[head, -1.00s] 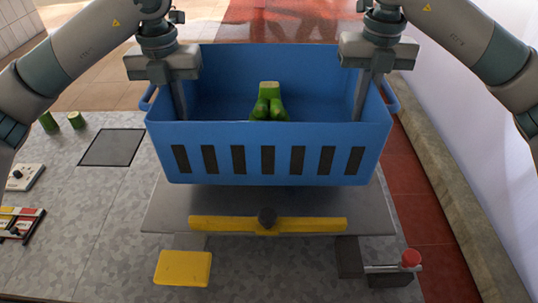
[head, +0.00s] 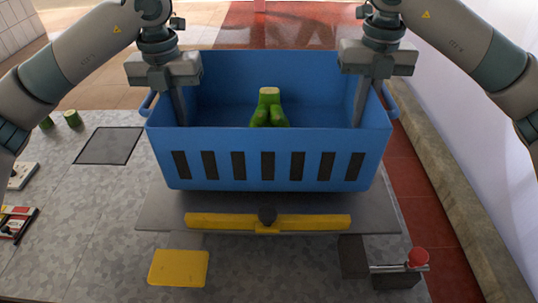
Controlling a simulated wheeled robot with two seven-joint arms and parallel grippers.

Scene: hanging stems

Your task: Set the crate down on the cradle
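The blue crate (head: 270,158) with dark slots spans the middle of the head view, roughly level. Each shows a finger inside the wall; the outer fingers are hidden, but both grippers appear shut on the crate. Below is a grey plate, apparently the cradle (head: 160,212), with a yellow bar (head: 225,220) and dark knob along its front. The crate hides most of it; whether they touch cannot be told.
A yellow pad (head: 178,267) and a red-knobbed lever (head: 417,257) lie in front of the cradle. A dark square plate (head: 110,146), cut green pieces (head: 72,118) and small panels (head: 14,222) are at left. A wall and ledge run along the right.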

